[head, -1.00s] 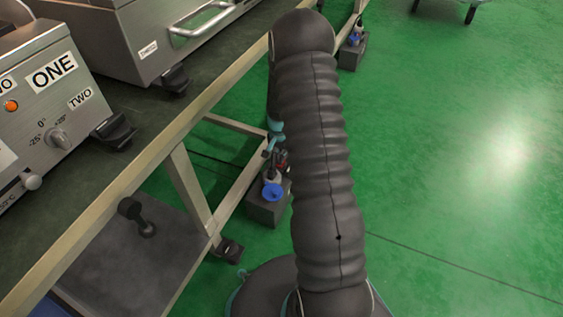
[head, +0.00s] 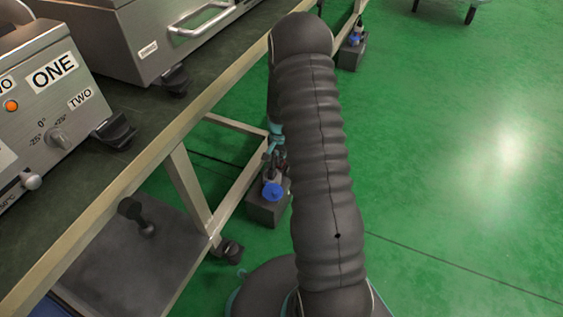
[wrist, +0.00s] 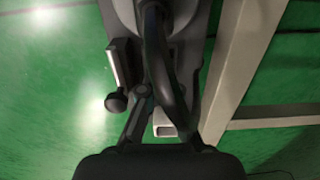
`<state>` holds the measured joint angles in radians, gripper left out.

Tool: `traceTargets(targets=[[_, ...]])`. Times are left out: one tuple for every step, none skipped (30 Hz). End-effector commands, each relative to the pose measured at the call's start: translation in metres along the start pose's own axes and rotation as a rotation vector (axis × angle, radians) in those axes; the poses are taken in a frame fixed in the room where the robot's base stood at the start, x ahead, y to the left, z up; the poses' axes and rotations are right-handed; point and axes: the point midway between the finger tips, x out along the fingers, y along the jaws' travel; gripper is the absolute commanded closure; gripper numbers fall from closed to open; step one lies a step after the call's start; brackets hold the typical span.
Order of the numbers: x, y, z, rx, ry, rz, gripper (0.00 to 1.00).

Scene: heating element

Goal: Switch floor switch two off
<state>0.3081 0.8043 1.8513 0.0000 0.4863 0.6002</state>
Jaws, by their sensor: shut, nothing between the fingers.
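A floor switch (head: 267,206) stands on the green floor beside the bench leg. It is a dark grey box with a blue round part (head: 273,192) on its near side. A second, similar floor switch (head: 351,53) stands farther back by the bench. I see no number on either. My gripper (head: 270,158) is shut and empty, pointing down just above the top of the nearer switch; whether it touches is unclear. My arm partly hides it. In the wrist view, the dark gripper fingers (wrist: 150,105) overlap a grey body with a black ball-ended lever (wrist: 117,102).
The bench (head: 150,170) runs along the left, with its frame and lower shelf (head: 115,260) close to the nearer switch. Open green floor lies to the right.

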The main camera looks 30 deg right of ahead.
Motion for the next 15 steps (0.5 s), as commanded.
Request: traceTargets(targets=[[0.0008,0.0000,0.0000,0.000,0.000,0.000,1.00],[0.0013,0.0000,0.0001,0.000,0.000,0.000,1.00],[0.0018,0.0001,0.0001,0.000,0.000,0.000,1.00],[0.0022,0.0001,0.0001,0.000,0.000,0.000,1.00],[0.0026,0.0001,0.0001,0.000,0.000,0.000,1.00],[0.0031,0.0001,0.0001,0.000,0.000,0.000,1.00],[0.0035,0.0001,0.0001,0.000,0.000,0.000,1.00],[0.0039,0.0001,0.0001,0.000,0.000,0.000,1.00],[0.0045,0.0001,0.0001,0.000,0.000,0.000,1.00],[0.0049,0.0001,0.0001,0.000,0.000,0.000,1.00],[0.0052,0.0001,0.0001,0.000,0.000,0.000,1.00],[0.0058,0.0001,0.0000,0.000,0.000,0.000,1.00],[0.0062,0.0001,0.0000,0.000,0.000,0.000,1.00],[0.0063,0.0000,0.0000,0.000,0.000,0.000,1.00],[0.0061,0.0000,-0.0001,0.000,0.000,0.000,1.00]])
